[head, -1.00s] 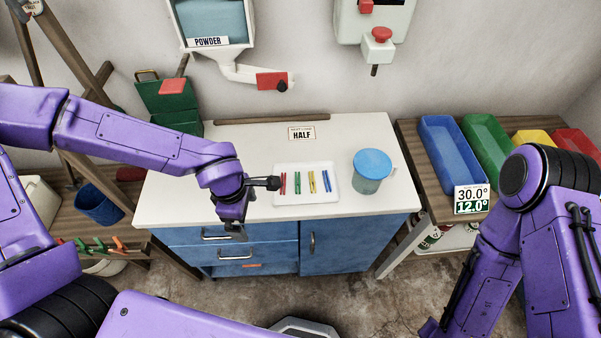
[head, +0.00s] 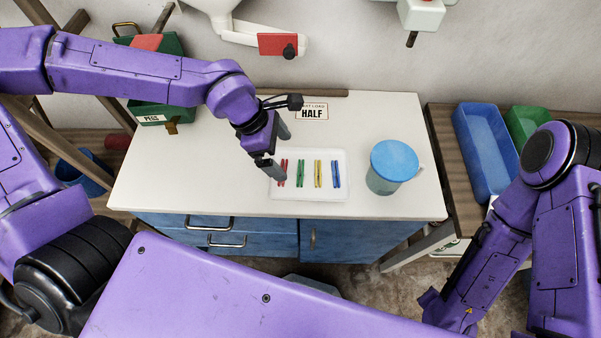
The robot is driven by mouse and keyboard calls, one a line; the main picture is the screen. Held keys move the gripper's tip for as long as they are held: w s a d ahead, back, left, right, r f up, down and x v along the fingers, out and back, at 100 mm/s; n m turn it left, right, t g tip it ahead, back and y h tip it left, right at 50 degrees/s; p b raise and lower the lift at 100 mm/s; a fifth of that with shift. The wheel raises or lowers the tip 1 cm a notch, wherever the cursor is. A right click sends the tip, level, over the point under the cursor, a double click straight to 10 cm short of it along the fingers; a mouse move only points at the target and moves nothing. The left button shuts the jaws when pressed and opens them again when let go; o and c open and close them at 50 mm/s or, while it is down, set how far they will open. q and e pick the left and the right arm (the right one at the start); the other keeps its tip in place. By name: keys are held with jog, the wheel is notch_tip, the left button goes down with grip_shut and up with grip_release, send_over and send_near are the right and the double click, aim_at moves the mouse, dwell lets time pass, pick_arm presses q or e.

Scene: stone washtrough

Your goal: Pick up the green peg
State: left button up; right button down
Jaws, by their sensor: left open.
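The green peg (head: 300,173) lies on a white tray (head: 310,194) on the worktop. It is second from the left in a row, between a red peg (head: 283,173) and a yellow peg (head: 318,174). A blue peg (head: 336,174) lies at the right end. My left gripper (head: 278,152) is open and empty, with its fingers apart above the tray's left side. Its nearer finger shows beside the red peg, left of the green peg. Its exact height above the tray is hard to tell. My right arm shows at the right, but its fingers are not visible.
The worktop (head: 190,185) is clear at left.

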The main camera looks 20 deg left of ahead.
aim_at(300, 172)
pick_arm(q)
jog(key=x, duration=0.8)
jog(key=shift+w+f, duration=0.2)
jog(key=shift+w, duration=0.05)
jog(key=shift+w+d+f, duration=0.2)
jog(key=shift+f, duration=0.15)
jog(key=shift+r, duration=0.1)
jog(key=c, duration=1)
